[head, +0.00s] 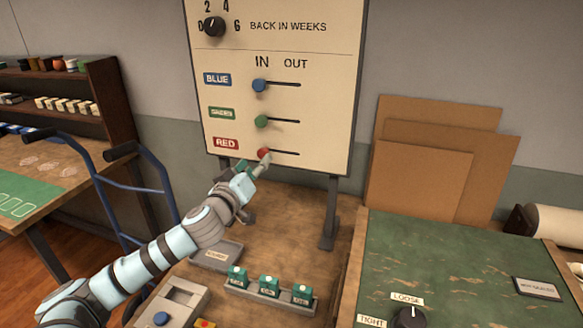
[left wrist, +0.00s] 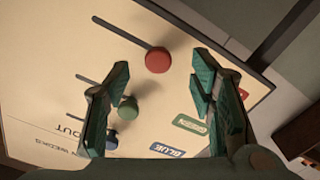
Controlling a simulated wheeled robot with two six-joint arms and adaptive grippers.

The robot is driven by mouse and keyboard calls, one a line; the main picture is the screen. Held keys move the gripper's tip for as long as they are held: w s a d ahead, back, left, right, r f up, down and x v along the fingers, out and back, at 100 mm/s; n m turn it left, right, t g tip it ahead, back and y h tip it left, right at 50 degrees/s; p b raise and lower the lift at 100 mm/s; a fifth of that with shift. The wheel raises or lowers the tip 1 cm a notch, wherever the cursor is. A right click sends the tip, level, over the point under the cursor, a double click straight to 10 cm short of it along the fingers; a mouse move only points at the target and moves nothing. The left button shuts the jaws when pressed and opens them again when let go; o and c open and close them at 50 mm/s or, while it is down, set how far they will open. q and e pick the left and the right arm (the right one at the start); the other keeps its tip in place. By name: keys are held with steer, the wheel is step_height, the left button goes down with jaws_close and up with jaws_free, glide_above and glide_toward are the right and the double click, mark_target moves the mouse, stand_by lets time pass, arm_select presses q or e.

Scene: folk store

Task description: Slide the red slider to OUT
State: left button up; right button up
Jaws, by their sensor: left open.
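The red slider (head: 263,153) is a round red knob at the left end of its slot, under IN on the upright cream board (head: 330,120). Its bare slot runs right, toward below OUT. My left gripper (head: 260,166) is at the knob, just below and in front of it. In the left wrist view the red knob (left wrist: 158,60) shows between the two open fingertips, with a gap on each side. I see no contact. My right gripper is not in view.
The blue slider (head: 259,85) and green slider (head: 261,121) sit above, also under IN. A dial (head: 214,26) is at the board's top. Below on the bench stands a grey strip (head: 269,290) with green switches. Cardboard sheets (head: 420,180) lean at right.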

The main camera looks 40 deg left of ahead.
mark_target(262, 155)
arm_select(q)
steer(key=shift+w+a, duration=0.2)
steer(key=shift+w, duration=0.5)
steer(key=shift+w+a+r+p, duration=0.2)
steer(key=shift+w, duration=0.3)
steer(key=shift+w+a+r+p, duration=0.15)
steer(key=shift+w+a+p, duration=0.05)
steer(key=shift+w, duration=0.3)
steer(key=shift+w+a, duration=0.15)
steer(key=shift+w, duration=0.3)
steer(key=shift+w+f, duration=0.25)
steer(key=shift+w, duration=0.1)
steer(key=shift+s, duration=0.15)
steer(key=c, duration=0.9)
steer(key=shift+o, duration=0.2)
